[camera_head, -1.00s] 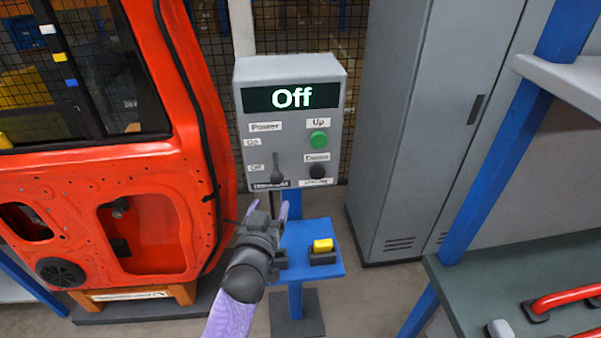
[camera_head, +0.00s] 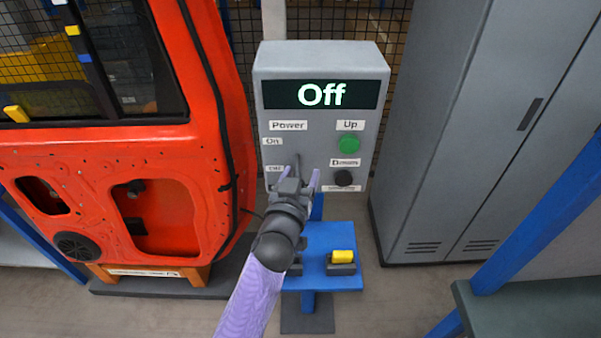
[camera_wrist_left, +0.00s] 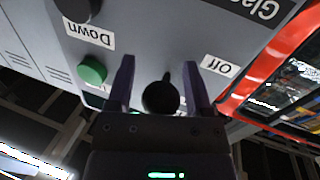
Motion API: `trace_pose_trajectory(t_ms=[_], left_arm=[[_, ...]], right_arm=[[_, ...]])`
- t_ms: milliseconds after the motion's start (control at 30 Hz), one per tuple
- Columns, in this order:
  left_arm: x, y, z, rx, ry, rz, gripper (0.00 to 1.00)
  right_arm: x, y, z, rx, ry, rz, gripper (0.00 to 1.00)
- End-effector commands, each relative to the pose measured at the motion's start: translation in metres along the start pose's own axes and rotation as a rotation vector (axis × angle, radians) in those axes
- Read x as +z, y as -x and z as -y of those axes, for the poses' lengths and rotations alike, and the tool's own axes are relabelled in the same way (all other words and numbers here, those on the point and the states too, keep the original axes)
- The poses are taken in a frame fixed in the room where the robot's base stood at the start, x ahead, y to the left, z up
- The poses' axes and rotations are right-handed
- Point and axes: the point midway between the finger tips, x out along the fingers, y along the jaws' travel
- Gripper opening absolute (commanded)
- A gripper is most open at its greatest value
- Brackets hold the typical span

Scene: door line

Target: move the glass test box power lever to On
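The grey control box (camera_head: 325,218) stands ahead with its display (camera_head: 321,95) reading "Off". Its power lever (camera_head: 298,165) sits between the "On" and "Off" labels at the lower left of the panel, mostly hidden behind my left gripper in the head view. My left gripper (camera_head: 298,175) is in front of the lever with its purple fingers spread. My right gripper is not in view.
A green Up button (camera_head: 348,144) and a black Down button (camera_head: 344,178) are right of the lever. A blue shelf with a yellow block (camera_head: 343,256) is below. An orange car door (camera_head: 215,120) stands left, a grey cabinet (camera_head: 450,130) right.

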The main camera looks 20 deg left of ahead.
Motion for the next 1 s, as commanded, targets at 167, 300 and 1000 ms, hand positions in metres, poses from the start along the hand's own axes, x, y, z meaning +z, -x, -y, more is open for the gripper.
trace_pose_trajectory(t_ms=[167,300,1000], left_arm=[[-0.0001,-0.0001,0.0000,0.000,0.000,0.000,0.25],[-0.0001,-0.0001,-0.0001,0.000,0.000,0.000,0.00],[0.0000,0.0000,-0.0002,0.001,0.000,0.000,0.00]], right_arm=[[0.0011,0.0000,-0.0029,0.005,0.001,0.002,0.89],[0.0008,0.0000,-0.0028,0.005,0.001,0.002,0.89],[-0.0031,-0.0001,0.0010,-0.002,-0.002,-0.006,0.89]])
